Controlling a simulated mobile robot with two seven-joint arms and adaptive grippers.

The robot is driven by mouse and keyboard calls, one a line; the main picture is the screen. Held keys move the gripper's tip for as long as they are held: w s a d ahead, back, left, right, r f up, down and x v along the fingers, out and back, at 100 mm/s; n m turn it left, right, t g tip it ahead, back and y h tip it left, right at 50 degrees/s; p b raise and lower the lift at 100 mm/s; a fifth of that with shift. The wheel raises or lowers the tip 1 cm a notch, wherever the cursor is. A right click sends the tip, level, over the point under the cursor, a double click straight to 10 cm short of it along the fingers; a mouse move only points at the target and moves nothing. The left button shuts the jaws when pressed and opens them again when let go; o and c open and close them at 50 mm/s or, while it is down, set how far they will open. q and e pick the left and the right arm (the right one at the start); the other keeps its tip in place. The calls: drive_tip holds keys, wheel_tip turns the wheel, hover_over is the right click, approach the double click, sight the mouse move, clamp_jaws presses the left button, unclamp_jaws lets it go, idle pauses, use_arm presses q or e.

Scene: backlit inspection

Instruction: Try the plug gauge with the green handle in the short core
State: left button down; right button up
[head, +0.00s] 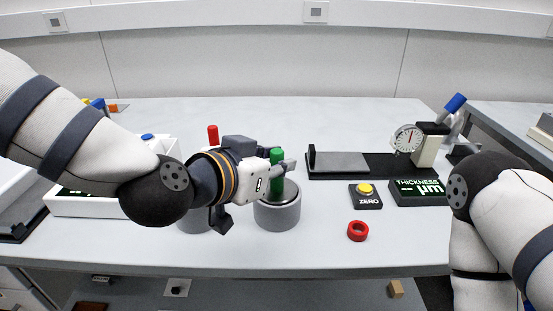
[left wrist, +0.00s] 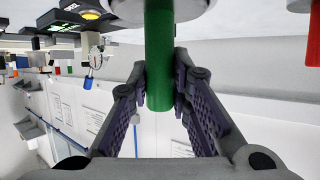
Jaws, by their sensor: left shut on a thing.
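The green handle (head: 277,157) of the plug gauge stands upright over a grey, round, open-topped core (head: 278,215). My left gripper (head: 284,167) is shut on this handle from the left, just above the core's rim. In the left wrist view the green handle (left wrist: 159,60) runs between both finger pads, towards a pale round shape at the top edge. The gauge's lower part is hidden, so I cannot tell how deep it sits in the core. A second grey core (head: 193,223) is mostly hidden behind my left arm. My right gripper is out of view.
A red handle (head: 212,134) stands behind my left wrist. The table front between the core and the ring is clear.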

use_arm(q)
drive_tip(key=shift+f, duration=0.6)
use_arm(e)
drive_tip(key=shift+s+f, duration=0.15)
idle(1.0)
use_arm(q)
drive_tip(key=shift+r+p, duration=0.3)
drive_tip(key=shift+r, duration=3.1)
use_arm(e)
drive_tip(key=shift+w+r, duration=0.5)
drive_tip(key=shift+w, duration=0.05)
use_arm(q)
drive_tip(key=shift+r, duration=2.5)
